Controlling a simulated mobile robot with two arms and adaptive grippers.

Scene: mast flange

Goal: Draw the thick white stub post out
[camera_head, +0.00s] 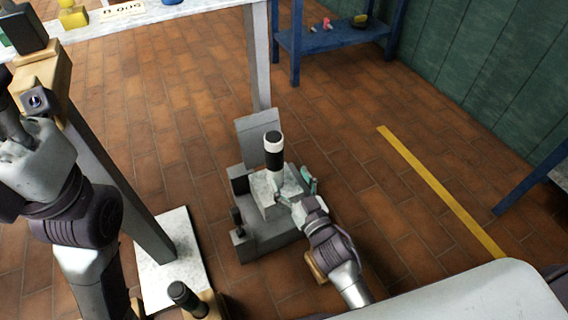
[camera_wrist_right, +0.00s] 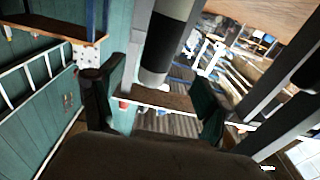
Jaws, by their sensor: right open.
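The thick white stub post (camera_head: 273,137) stands upright in a pale block on a grey fixture (camera_head: 262,240) in the head view. It has a dark top, a white ring and a broad black band. My right gripper (camera_head: 297,190) is open beside the post's lower part, at its right. In the right wrist view the post (camera_wrist_right: 174,32) appears upside down between the spread fingers (camera_wrist_right: 152,100), with no clear contact. The post's seat is hidden there.
A grey upright plate (camera_head: 257,132) stands behind the post. A white-topped table (camera_head: 170,22) is at the back left, its legs near the fixture. Another dark post (camera_head: 186,298) stands at the bottom. Brick floor right of the fixture is clear, with a yellow line (camera_head: 440,190).

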